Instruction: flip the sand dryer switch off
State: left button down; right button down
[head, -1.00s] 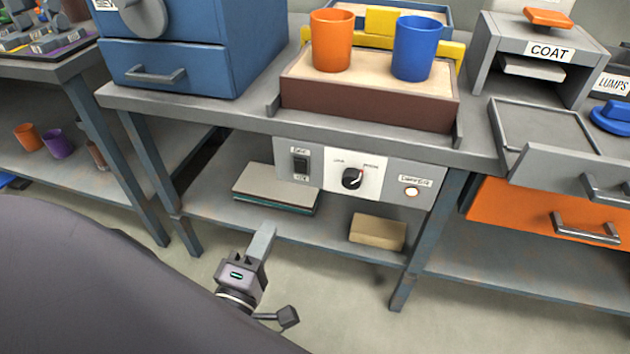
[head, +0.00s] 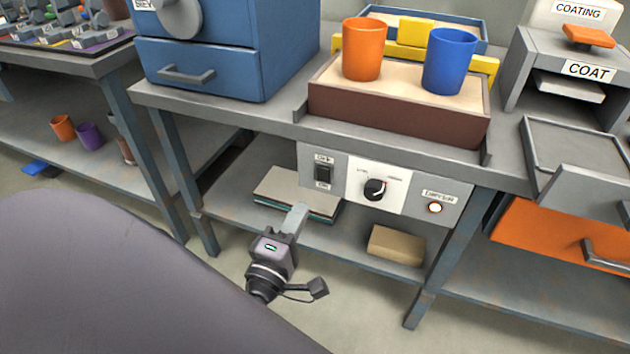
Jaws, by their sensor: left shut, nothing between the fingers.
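The sand dryer's grey control panel (head: 445,196) hangs under the front edge of the bench. Its black rocker switch (head: 323,175) is on the left part, with small labels above and below that are too small to read surely. A black dial (head: 374,189) sits mid-panel and a lit round lamp (head: 435,208) is at the right. My left gripper (head: 298,215) is shut and empty, below and left of the switch, apart from it. My right gripper is not in view.
Above the panel, a brown sand box (head: 390,118) holds an orange cup (head: 364,50) and a blue cup (head: 449,60). Boards (head: 270,186) and a tan block (head: 397,245) lie on the lower shelf. An orange drawer (head: 545,240) is at the right.

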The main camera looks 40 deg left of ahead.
aim_at(321, 171)
pick_arm(q)
jog(key=x, duration=0.8)
jog(key=shift+w, duration=0.4)
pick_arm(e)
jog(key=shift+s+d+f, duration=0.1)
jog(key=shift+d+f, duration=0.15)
pick_arm(q)
jog(key=shift+r, duration=0.1)
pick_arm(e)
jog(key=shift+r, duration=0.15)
